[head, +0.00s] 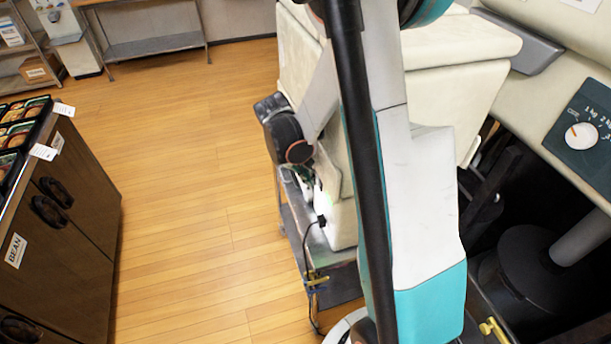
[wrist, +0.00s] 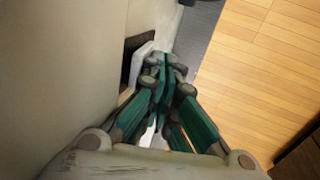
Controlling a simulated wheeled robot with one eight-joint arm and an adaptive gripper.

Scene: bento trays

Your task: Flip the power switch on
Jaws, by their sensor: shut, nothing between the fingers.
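In the wrist view, a dark recess with a pale, tilted flap-like part (wrist: 143,62) is set in the side of a cream machine (wrist: 60,70). It looks like the power switch, but I cannot tell whether it is on or off. My gripper (wrist: 166,66) has its green fingers shut together with nothing between them. The fingertips are right beside the pale part; I cannot tell whether they touch it. In the head view, the cream machine (head: 455,75) stands behind my arm. My gripper is mostly hidden there by my wrist, and the switch cannot be made out.
A dark cord (head: 309,250) hangs from the machine's side over a metal stand (head: 295,215). A dial panel (head: 583,133) is at the right. A brown cabinet (head: 60,215) with packed trays is at the left. Wooden floor (head: 190,170) between is clear.

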